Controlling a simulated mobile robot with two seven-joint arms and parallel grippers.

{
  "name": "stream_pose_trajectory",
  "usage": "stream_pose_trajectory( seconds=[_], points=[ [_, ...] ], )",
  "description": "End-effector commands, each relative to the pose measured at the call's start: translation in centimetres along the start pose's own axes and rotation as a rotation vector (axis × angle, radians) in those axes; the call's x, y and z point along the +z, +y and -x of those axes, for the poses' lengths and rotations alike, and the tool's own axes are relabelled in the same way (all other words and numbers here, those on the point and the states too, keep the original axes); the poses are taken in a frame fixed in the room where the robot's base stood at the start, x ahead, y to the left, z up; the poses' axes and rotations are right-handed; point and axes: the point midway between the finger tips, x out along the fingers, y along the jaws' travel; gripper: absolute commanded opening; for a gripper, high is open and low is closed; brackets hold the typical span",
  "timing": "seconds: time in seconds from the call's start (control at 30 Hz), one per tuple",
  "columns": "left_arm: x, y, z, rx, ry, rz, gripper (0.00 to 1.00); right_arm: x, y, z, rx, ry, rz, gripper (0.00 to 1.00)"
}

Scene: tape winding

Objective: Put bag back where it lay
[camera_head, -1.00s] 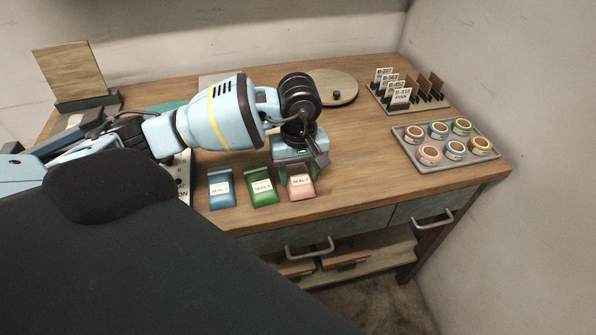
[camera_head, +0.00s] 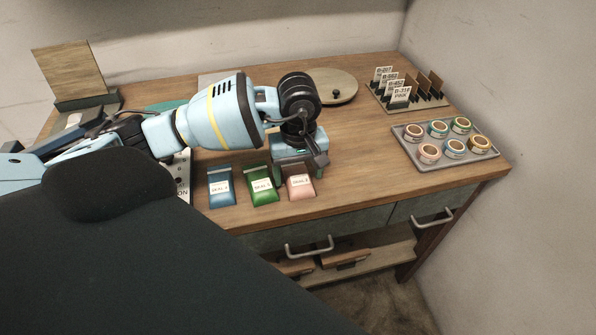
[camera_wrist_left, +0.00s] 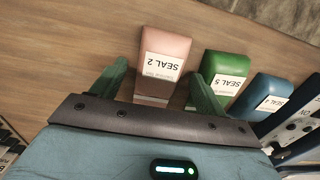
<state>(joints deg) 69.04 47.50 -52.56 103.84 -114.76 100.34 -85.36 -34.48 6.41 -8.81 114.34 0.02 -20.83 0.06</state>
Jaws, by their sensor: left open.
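Three labelled bags lie in a row near the front edge of the table: a blue bag (camera_head: 221,186), a green bag (camera_head: 262,187) and a pink bag (camera_head: 300,185). My left gripper (camera_head: 303,166) is just behind the pink bag. In the left wrist view the open fingers of my left gripper (camera_wrist_left: 155,88) stand either side of the near end of the pink bag (camera_wrist_left: 166,55), which reads SEAL 2. The green bag (camera_wrist_left: 226,75) and blue bag (camera_wrist_left: 262,97) lie to the right there. My right gripper is not in view.
A grey tray (camera_head: 444,166) with several tape rolls is at the right. A rack of tags (camera_head: 437,103) and a round wooden board (camera_head: 335,82) stand behind. The table (camera_head: 365,185) is clear between the pink bag and the tray.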

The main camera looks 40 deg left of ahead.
Motion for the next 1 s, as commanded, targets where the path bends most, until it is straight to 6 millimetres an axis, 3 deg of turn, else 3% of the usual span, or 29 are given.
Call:
stream_pose_trajectory(
  seconds=[0.4,0.6,1.0],
  points=[
    [-0.1,0.1,7.8,0.006,0.004,0.001,0.74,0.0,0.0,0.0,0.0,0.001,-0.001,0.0],
    [0.0,0.1,10.6,0.003,0.001,-0.001,0.74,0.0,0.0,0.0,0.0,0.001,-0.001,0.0],
    [0.0,0.0,11.9,0.001,0.0,0.0,0.74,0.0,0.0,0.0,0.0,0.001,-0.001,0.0]
  ],
)
